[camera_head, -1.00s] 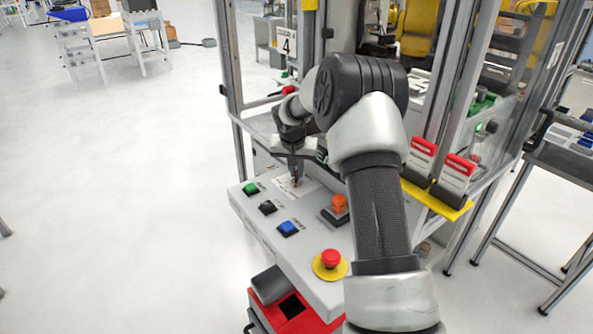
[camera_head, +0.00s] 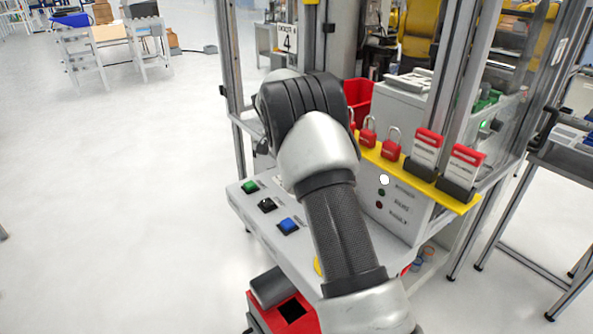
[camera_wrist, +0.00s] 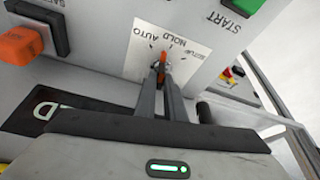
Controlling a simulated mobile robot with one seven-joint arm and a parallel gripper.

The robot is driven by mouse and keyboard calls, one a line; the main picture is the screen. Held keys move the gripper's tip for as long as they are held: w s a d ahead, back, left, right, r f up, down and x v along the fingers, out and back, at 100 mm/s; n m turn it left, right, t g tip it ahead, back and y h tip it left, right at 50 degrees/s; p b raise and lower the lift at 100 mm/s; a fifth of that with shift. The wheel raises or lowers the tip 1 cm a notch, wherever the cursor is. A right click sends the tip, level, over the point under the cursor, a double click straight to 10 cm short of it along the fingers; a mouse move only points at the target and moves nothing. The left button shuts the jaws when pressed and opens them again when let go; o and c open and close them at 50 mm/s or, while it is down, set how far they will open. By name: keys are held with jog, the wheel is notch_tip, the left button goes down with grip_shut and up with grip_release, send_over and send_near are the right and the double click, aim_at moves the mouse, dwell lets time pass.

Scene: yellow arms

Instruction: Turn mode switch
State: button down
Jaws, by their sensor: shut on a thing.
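The mode switch (camera_wrist: 162,57) shows in the wrist view as a small orange-red knob on a white plate (camera_wrist: 190,47) marked AUTO, HOLD and SETUP. My gripper (camera_wrist: 162,73) is shut on the knob, with its two dark fingers close together on either side. The fingers cover part of the knob, so its exact setting is hard to read. In the head view my arm hides the switch and the gripper; the grey control panel (camera_head: 262,229) shows on the arm's left.
Black (camera_head: 267,205) and blue (camera_head: 288,226) buttons line the panel's left. A yellow rack (camera_head: 408,176) with red padlocks (camera_head: 391,149) stands right of my arm. The floor at left is clear.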

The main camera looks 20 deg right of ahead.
jog(key=shift+w+a+m+g, duration=0.1)
jog(key=shift+m+g, duration=0.3)
jog(key=shift+m, duration=0.7)
jog(key=c, duration=1.8)
grip_release()
jog(key=shift+c, duration=0.2)
jog(key=shift+r, duration=0.1)
jog(key=v, duration=1.7)
jog(key=shift+a+p, duration=0.25)
jog(key=shift+p, duration=0.2)
jog(key=shift+w+r, duration=0.1)
